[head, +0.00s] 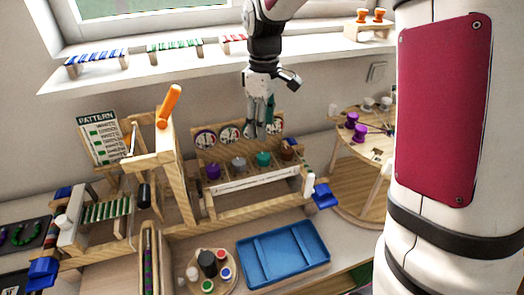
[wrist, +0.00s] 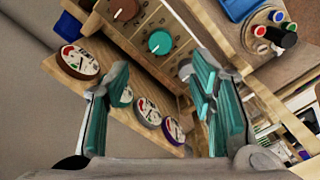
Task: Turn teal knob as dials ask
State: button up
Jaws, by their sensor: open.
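The teal knob (head: 263,158) sits on the wooden knob panel between a grey knob (head: 239,165) and a brown knob (head: 288,153), with a purple knob (head: 212,171) at the left end. The teal knob also shows in the wrist view (wrist: 160,42), beyond the fingertips. White-faced dials (head: 204,140) stand in a row on the board behind the knobs. In the wrist view the dial at the brown end (wrist: 78,61) is clearest. My gripper (head: 259,128) is open and empty, above and behind the teal knob, apart from it. Its fingers partly hide the dials.
A wooden frame with an orange-topped post (head: 168,105) stands left of the panel. A blue tray (head: 283,254) and a round board of coloured pots (head: 209,277) lie in front. A round table (head: 362,190) stands to the right. The window sill (head: 140,70) is behind.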

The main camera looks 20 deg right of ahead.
aim_at(264, 155)
notch_tip(264, 155, down, 10)
jog(key=shift+f+p, duration=0.25)
jog(key=shift+p, duration=0.15)
jog(key=shift+c, duration=0.6)
jog(key=c, duration=1)
